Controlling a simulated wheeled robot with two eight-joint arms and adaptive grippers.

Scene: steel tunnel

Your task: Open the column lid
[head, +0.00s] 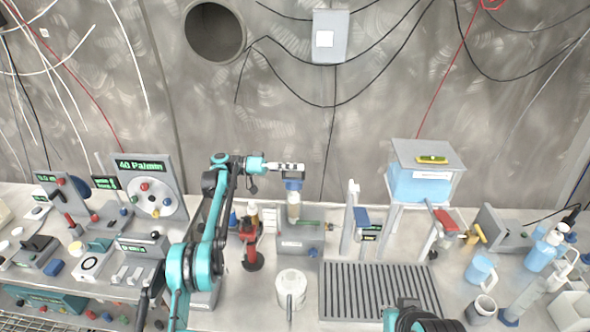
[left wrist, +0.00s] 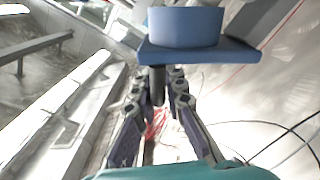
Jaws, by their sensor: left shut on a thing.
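A pale column (head: 293,207) stands upright on a grey block on the bench, in the middle of the head view. A blue lid (head: 293,184) shows at its top. I cannot tell whether it is seated or slightly raised. My left gripper (head: 291,168) reaches in from the left, just above the lid. In the left wrist view the lid (left wrist: 195,48) is a blue plate with a round blue part. My left fingers (left wrist: 160,95) are shut on a dark peg next to the plate.
A red tool (head: 251,245) stands left of the column's block, and a white pot (head: 291,287) in front. A slotted grey tray (head: 378,290) and a raised blue tank (head: 419,186) are to the right. A dial panel (head: 148,187) stands left. The wall behind carries loose cables.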

